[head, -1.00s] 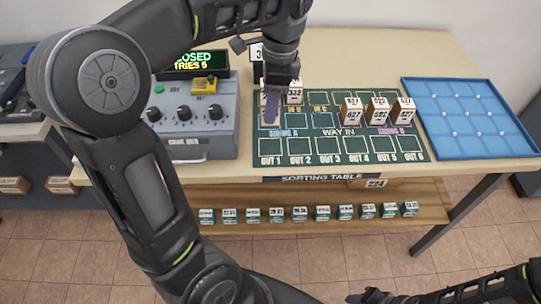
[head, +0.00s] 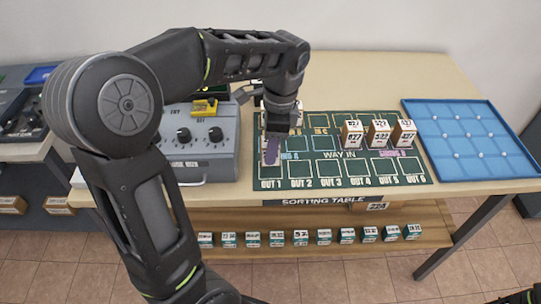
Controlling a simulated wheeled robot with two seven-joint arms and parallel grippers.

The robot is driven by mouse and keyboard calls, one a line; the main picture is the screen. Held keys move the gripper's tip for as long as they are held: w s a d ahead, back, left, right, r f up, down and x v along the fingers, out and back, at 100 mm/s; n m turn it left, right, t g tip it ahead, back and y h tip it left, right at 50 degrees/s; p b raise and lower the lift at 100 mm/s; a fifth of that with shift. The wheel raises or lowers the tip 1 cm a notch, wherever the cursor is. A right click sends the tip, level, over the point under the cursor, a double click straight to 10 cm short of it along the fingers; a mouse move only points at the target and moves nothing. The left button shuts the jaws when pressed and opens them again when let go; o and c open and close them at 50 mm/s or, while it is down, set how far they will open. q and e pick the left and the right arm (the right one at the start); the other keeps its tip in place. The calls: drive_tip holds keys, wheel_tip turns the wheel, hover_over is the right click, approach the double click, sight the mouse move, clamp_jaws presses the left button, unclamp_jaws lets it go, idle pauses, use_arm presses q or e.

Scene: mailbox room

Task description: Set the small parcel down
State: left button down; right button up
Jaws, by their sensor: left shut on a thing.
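My left gripper (head: 272,150) points down over the left end of the green sorting mat (head: 325,170), just above the OUT 1 square. It is shut on a small parcel (head: 264,160), of which only a little shows around the purple finger. Whether the parcel touches the mat I cannot tell. My right gripper is out of view; only a bit of dark arm shows at the bottom right corner.
Three white-and-brown parcels (head: 377,132) stand in a row at the mat's right. Another parcel is partly hidden behind my left wrist. A blue tray (head: 470,165) lies at the right, a grey control box (head: 205,155) at the left. OUT 2 to OUT 6 are empty.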

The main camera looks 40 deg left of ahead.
use_arm(q)
drive_tip(key=shift+f, duration=1.8)
drive_tip(key=shift+f, duration=0.15)
drive_tip(key=c, duration=0.8)
unclamp_jaws()
drive_tip(key=shift+c, duration=0.2)
